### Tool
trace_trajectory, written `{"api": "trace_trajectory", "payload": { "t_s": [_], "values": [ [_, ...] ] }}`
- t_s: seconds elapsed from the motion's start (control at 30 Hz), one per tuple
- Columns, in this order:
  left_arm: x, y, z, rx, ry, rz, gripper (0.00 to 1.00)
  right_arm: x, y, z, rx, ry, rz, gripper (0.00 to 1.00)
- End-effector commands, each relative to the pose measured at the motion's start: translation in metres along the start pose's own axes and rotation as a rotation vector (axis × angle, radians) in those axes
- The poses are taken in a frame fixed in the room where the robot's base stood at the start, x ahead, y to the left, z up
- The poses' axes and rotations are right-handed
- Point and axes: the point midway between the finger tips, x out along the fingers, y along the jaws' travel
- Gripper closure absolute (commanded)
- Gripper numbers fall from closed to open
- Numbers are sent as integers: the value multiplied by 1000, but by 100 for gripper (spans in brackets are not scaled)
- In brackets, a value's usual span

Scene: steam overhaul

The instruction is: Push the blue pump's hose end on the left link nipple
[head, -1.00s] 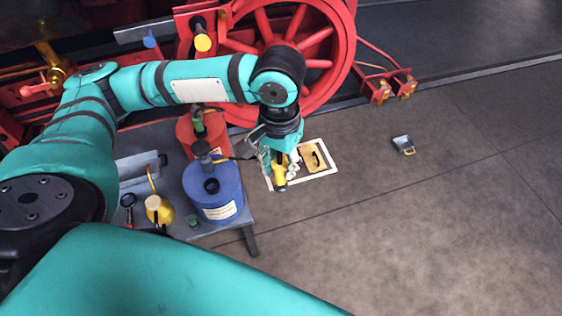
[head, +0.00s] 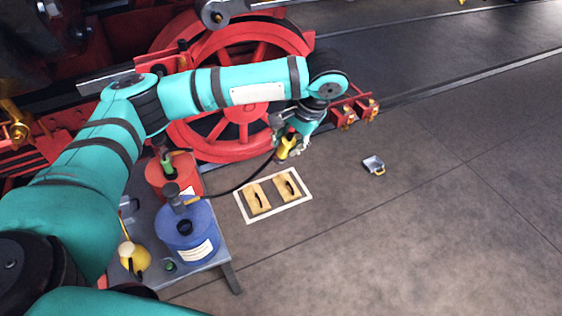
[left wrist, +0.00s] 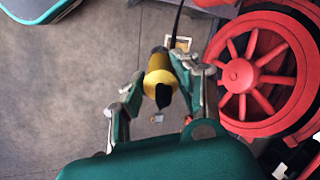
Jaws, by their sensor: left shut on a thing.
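The blue pump (head: 190,240) stands on the grey bench in the head view. A dark hose (head: 240,187) runs from it to my left gripper. The yellow hose end (head: 287,146) is held in my left gripper (head: 291,143), off the floor and in front of the red wheel. In the left wrist view the yellow hose end (left wrist: 159,78) sits between the two fingers of my left gripper (left wrist: 155,92). Two brass fittings (head: 346,118) sit on red links just right of the gripper, apart from the hose end. I cannot make out the left nipple itself. My right gripper is not seen.
A red can (head: 172,177) stands behind the blue pump, and a yellow oil can (head: 134,258) left of it. A white-framed mat (head: 241,208) with two wooden blocks lies on the floor. A small tray (head: 373,163) lies further right. The right floor is clear.

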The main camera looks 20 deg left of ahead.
Motion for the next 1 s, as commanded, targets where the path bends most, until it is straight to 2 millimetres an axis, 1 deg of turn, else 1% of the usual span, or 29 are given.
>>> {"api": "trace_trajectory", "payload": {
  "t_s": [0.03,0.2,0.47,0.67,0.73,0.83,1.0],
  "values": [
    [-7,-8,-11,19,12,-38,100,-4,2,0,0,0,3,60],
    [-12,-30,-37,108,49,-154,100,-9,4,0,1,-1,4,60],
    [-20,-60,-62,212,115,-307,100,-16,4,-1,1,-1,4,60],
    [-26,-89,-79,290,185,-446,100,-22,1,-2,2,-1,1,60],
    [-31,-107,-86,325,228,-526,100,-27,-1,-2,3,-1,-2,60],
    [-38,-140,-96,376,306,-672,100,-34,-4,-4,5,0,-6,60],
    [-46,-192,-100,397,410,-905,100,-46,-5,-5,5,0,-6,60]
  ]
}}
